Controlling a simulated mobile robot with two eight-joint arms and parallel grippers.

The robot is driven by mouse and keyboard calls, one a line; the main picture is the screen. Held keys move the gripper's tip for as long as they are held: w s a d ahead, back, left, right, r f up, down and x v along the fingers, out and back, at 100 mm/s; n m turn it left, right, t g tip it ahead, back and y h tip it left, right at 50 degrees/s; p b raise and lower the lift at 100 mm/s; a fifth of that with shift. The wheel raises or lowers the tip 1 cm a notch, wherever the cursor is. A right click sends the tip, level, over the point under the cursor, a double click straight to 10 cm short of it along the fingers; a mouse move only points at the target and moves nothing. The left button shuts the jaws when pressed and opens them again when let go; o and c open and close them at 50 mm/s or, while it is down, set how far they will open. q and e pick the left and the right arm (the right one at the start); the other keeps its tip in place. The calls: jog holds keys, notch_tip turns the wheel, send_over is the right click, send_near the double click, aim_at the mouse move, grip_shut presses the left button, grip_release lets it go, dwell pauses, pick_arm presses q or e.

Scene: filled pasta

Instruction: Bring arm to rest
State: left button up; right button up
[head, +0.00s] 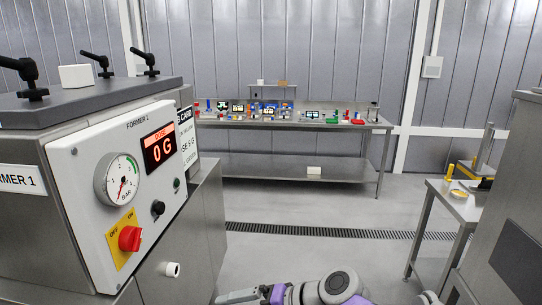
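My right arm shows at the bottom edge, grey with purple bands, reaching in from the lower right and pointing left. The grey tip of my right gripper (240,297) is partly cut off by the bottom edge, in front of the lower part of the FORMER 1 machine (120,195). Its fingers are too small and cropped to tell whether they are open or shut. I see nothing held in it. My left gripper is not in view.
The machine's panel has a gauge (116,178), a red display (159,147) and a red rotary switch (130,238). A steel table (340,126) with small items stands at the back. A smaller table (445,200) stands right. The floor between is clear.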

jog(key=s+d+f+n+t+h, duration=0.1)
jog(key=s+d+f+h, duration=0.4)
jog(key=d, duration=0.7)
jog(key=s+d+f+n+t+h, duration=0.1)
jog(key=s+d+f+h, duration=0.5)
jog(key=d+f, duration=0.6)
jog(key=s+f, duration=0.1)
jog(key=s, duration=0.1)
jog(key=shift+s+d+f, duration=0.25)
jog(key=shift+s+f, duration=0.1)
